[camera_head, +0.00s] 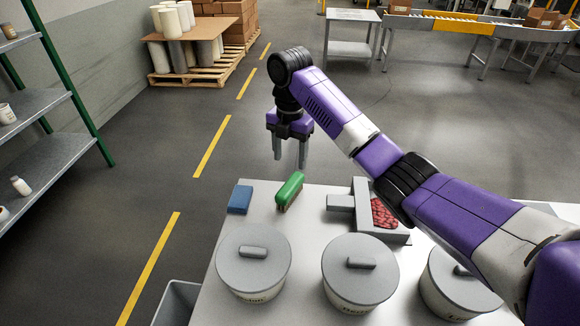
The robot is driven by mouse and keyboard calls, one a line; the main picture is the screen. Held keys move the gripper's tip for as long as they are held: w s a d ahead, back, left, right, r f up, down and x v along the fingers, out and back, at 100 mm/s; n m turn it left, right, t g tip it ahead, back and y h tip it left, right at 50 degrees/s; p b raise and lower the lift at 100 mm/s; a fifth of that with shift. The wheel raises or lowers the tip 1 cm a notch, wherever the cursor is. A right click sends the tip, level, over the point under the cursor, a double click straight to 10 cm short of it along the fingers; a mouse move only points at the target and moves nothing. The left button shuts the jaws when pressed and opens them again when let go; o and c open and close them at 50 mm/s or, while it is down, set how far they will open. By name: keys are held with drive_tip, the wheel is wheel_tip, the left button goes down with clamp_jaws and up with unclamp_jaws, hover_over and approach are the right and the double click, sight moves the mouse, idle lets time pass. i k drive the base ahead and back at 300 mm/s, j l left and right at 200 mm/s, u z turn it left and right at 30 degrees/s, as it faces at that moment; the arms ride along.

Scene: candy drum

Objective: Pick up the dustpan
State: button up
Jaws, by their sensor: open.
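The grey dustpan (362,197) lies on the right part of the table, its handle (340,202) pointing left. Red candy pieces (381,214) lie in its pan. My arm hides part of the pan's right side. My gripper (290,157) is open, with its fingers pointing down and nothing between them. It is above and beyond the table's far edge in the picture, up and to the left of the dustpan and apart from it.
A green brush (290,189) and a blue block (239,199) lie left of the dustpan on the white table (317,227). Three lidded grey drums (252,266) stand along the near side. A grey bin (176,303) stands at the lower left.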

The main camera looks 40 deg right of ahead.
sight(371, 216)
drive_tip(key=k, duration=1)
